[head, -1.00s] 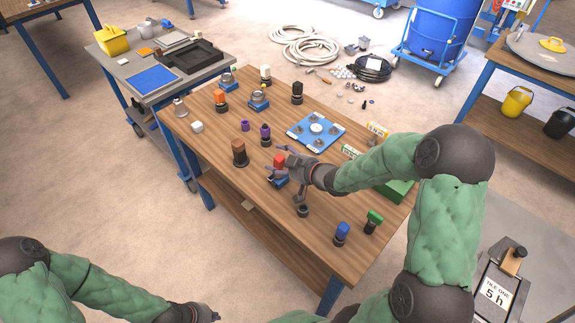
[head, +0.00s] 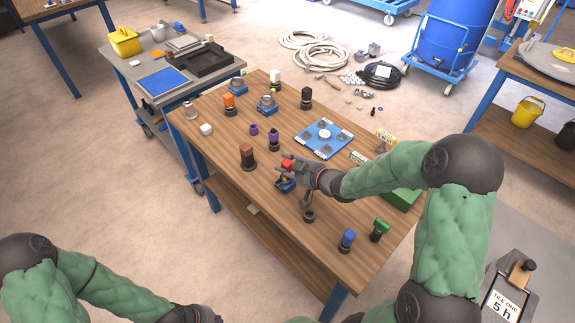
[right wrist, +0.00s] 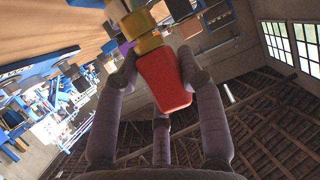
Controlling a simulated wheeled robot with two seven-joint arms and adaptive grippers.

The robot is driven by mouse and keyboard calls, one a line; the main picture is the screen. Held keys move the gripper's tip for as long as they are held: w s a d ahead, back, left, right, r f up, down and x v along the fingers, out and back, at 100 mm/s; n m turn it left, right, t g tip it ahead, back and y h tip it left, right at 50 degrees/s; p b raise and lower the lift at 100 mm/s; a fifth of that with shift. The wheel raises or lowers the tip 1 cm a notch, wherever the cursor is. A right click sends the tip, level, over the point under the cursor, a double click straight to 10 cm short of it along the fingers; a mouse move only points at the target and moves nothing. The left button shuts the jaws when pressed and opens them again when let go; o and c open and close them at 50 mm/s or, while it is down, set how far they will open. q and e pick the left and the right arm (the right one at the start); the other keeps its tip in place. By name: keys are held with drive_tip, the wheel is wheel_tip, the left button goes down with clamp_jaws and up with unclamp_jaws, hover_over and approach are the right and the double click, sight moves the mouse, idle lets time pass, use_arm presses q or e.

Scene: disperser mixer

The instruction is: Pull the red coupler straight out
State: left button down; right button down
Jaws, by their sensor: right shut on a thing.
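The red coupler (head: 287,164) sits above a small blue base (head: 285,184) near the middle of the wooden table. My right gripper (head: 291,168) comes in from the right and is shut on the red coupler. In the right wrist view the red coupler (right wrist: 165,82) lies between the grey fingers, with a yellow brass-like part (right wrist: 147,40) at its far end. I cannot tell whether coupler and base are still joined. My left gripper (head: 200,313) is low at the bottom edge, away from the table, and its fingers are not clear.
A brown-topped block (head: 247,154) and purple pieces (head: 273,138) stand left of the gripper. A dark ring-like part (head: 308,215) stands close in front. Blue (head: 347,238) and green (head: 381,226) topped parts are nearer the front. A blue plate (head: 324,138) lies behind.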

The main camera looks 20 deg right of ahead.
drive_tip(key=shift+r+p, duration=2.6)
drive_tip(key=shift+r, duration=0.35)
drive_tip(key=shift+r, duration=0.1)
drive_tip(key=shift+r+p, duration=1.8)
drive_tip(key=shift+r, duration=0.1)
